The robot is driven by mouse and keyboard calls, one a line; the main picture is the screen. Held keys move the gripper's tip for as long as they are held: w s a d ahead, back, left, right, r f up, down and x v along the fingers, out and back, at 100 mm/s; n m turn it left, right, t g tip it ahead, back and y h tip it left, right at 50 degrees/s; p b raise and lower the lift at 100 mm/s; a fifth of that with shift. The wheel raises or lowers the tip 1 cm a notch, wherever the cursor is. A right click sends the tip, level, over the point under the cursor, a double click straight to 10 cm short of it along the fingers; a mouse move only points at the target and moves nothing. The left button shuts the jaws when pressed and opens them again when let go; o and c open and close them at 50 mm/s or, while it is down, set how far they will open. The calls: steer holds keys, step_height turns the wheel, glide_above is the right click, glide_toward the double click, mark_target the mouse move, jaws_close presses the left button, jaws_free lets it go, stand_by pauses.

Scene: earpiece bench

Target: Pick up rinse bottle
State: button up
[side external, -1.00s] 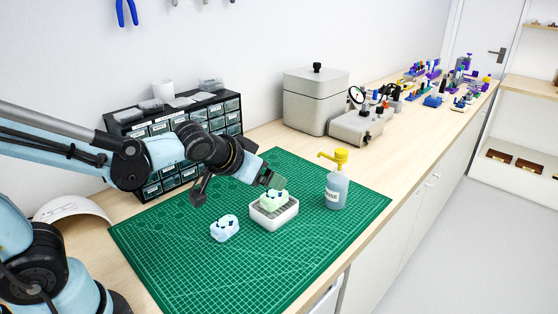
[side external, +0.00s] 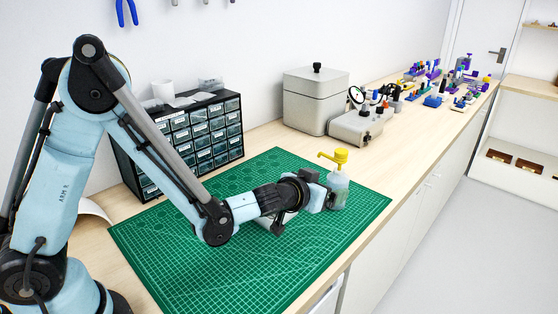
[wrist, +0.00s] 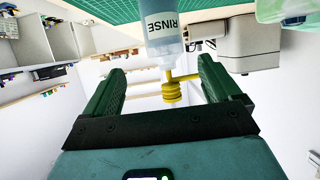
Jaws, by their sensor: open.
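The rinse bottle (side external: 341,184) stands upright on the green cutting mat (side external: 200,285), a clear bottle with a yellow pump top. My gripper (side external: 326,198) is at the bottle's left side in the side view and covers part of its lower body. In the wrist view the bottle (wrist: 164,28) appears upside down, its RINSE label facing the camera. There my gripper (wrist: 160,76) is open, its two green fingers apart, with the yellow pump in the gap between them in the picture. I cannot tell whether a finger touches the bottle.
My arm hides most of the white tray and the pale pieces on the mat. A pale green thing (wrist: 286,10) shows at the wrist view's top right corner. A drawer cabinet (side external: 190,140) and a grey box (side external: 315,100) stand behind. The mat's front is clear.

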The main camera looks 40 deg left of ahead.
mark_target(332, 184)
steer(key=x, duration=0.4)
steer(key=shift+w+f, duration=0.1)
steer(key=x, duration=0.4)
steer(key=shift+a+f, duration=0.1)
steer(key=shift+a, duration=0.25)
steer(key=shift+w+f, duration=0.25)
steer(key=shift+w, duration=0.35)
steer(key=c, duration=1.3)
steer(key=shift+o, duration=0.2)
steer(key=shift+r, duration=0.1)
